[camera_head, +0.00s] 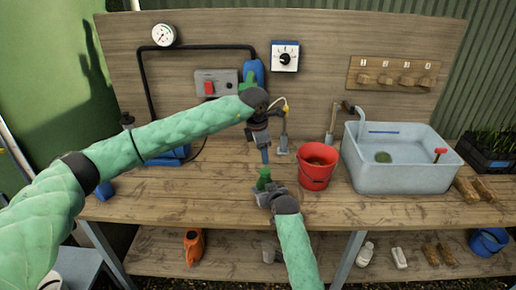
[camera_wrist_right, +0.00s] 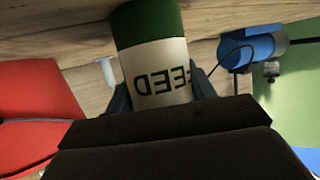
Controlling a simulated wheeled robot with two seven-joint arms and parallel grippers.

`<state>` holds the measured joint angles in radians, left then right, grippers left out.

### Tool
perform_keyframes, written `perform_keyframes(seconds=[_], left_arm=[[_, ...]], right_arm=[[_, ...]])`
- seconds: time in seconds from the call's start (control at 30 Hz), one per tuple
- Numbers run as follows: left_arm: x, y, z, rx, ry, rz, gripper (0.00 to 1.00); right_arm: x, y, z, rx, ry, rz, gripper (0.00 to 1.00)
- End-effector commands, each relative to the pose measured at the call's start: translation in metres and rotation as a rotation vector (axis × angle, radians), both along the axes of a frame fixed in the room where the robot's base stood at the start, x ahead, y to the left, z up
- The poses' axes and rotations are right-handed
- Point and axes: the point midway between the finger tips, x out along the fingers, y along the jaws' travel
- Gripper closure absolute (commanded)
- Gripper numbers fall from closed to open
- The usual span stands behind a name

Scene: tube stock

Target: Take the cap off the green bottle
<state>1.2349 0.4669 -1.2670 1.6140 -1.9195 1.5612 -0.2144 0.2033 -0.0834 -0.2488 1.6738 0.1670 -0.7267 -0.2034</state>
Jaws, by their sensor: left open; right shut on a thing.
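The green bottle (camera_head: 264,175) stands upright near the front middle of the bench. In the right wrist view the bottle (camera_wrist_right: 155,62) shows a cream label reading FEED, and its end runs out of the frame. My right gripper (camera_head: 265,192) is shut on the bottle, with one finger on each side of the label. My left gripper (camera_head: 265,156) is open above the bottle, pointing down, with a small gap between its fingertips and the bottle's top. The cap is too small to make out in the head view.
A red bucket (camera_head: 316,179) stands close right of both grippers. A grey basin (camera_head: 400,178) is further right. A control box (camera_head: 213,85), a dial panel (camera_head: 285,56) and a hook rack (camera_head: 392,75) are at the back.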

Motion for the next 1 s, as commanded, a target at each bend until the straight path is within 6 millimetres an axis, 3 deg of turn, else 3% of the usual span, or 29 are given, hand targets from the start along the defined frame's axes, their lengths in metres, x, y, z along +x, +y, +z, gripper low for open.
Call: perform_keyframes(seconds=[1.0], left_arm=[[-0.008, 0.007, 0.019, 0.184, -0.242, -1.473, 0.39]], right_arm=[[0.0, 0.0, 0.0, 0.0, 0.0, 0.0, 1.0]])
